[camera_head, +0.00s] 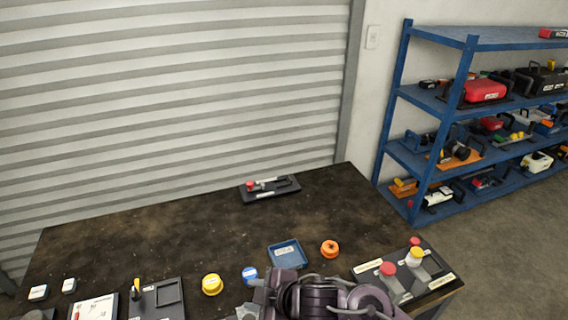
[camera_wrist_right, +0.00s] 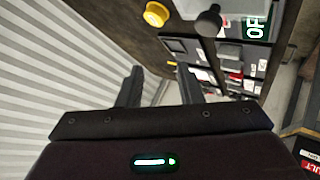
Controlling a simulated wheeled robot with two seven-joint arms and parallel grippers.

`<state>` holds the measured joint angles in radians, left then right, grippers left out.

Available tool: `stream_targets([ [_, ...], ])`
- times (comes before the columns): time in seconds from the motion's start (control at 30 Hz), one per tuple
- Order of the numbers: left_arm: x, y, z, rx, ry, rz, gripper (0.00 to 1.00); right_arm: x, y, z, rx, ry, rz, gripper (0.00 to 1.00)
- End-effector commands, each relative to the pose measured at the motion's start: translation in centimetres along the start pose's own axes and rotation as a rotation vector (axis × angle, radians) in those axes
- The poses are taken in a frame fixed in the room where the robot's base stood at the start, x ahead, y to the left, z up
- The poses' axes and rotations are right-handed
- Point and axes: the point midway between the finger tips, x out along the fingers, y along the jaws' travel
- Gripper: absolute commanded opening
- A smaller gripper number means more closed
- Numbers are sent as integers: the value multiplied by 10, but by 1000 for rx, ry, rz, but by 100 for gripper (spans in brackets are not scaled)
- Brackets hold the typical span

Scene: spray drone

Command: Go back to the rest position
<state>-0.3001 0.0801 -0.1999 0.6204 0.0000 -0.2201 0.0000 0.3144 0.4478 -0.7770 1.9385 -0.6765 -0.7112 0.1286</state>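My right gripper (camera_head: 248,311) is at the bottom middle of the head view, low over the front of the dark table (camera_head: 200,235), with its purple-grey wrist to its right. In the right wrist view its two black fingers (camera_wrist_right: 160,76) stand apart with nothing between them, so it is open and empty. A blue-lidded cap (camera_head: 250,273) and a blue tray (camera_head: 286,253) lie just behind it in the head view. My left gripper does not show in either view.
A yellow cap (camera_head: 212,284) and an orange cap (camera_head: 330,248) stand on the table. A board with red and yellow knobs (camera_head: 443,281) is at the right, a small tool tray (camera_head: 271,188) at the back. A blue shelf (camera_head: 440,110) stands right; the table's middle is clear.

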Motion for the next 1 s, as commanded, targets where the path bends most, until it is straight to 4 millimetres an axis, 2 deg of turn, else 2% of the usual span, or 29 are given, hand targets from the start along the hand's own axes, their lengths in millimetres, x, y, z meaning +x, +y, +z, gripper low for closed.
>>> stream_targets([
  [0.03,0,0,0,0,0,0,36,-10,2,-3,100,-16,54,33],
  [0.1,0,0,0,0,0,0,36,-28,12,6,249,-71,132,33],
  [0.17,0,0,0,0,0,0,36,-47,16,23,384,-134,186,33],
  [0.27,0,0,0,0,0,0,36,-79,13,58,600,-251,248,33],
  [0.4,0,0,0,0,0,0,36,-117,-4,101,822,-392,283,33],
  [0.5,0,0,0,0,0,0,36,-140,-21,124,946,-476,291,33],
  [0.7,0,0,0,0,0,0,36,-180,-55,157,1144,-618,290,33],
  [0.87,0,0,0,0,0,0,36,-210,-82,174,1279,-718,283,33],
  [1.0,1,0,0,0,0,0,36,-184,-92,196,1284,-733,270,33],
])
